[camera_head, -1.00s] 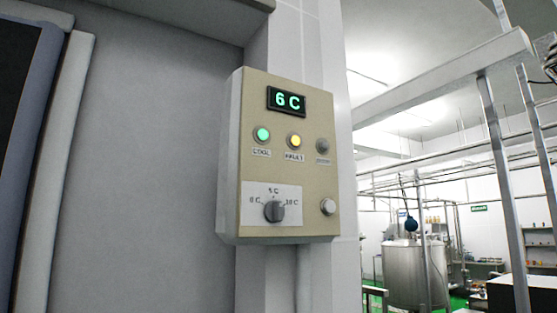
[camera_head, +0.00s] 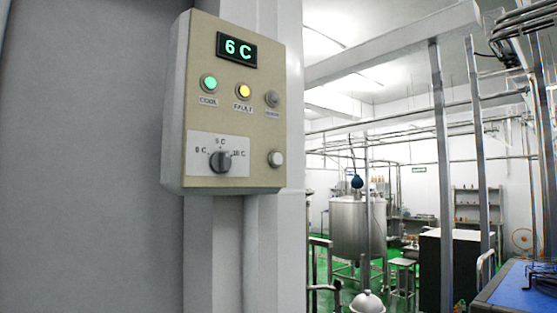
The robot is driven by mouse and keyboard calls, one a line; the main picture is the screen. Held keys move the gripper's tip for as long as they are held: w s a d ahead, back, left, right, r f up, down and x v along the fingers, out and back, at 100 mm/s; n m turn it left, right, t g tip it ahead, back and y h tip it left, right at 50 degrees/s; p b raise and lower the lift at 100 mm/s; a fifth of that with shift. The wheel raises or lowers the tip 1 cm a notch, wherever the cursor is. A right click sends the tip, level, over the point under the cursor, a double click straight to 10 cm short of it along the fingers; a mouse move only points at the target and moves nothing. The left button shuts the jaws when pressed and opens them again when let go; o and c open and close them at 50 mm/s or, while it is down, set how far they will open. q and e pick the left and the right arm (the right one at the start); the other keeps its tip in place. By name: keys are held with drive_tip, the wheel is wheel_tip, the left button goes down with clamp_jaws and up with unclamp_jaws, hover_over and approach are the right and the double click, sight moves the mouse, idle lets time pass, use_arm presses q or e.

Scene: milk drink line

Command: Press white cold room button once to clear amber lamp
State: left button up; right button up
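A beige control box (camera_head: 205,110) is mounted on the wall left of centre in the head view. Its display (camera_head: 236,50) reads 6 C in green. The green COOL lamp (camera_head: 209,83) is lit, and the amber FAULT lamp (camera_head: 243,90) is lit. A third lamp (camera_head: 272,98) looks grey and unlit. The white button (camera_head: 276,159) is at the lower right of the box face, beside a dark rotary knob (camera_head: 220,161) on a white label. Neither of my grippers shows, and nothing touches the box.
A grey wall or door panel (camera_head: 90,150) fills the left. To the right are a steel tank (camera_head: 357,228), a dark cabinet (camera_head: 449,268), metal posts (camera_head: 440,150) and a blue-topped surface (camera_head: 525,285). Green floor shows between them.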

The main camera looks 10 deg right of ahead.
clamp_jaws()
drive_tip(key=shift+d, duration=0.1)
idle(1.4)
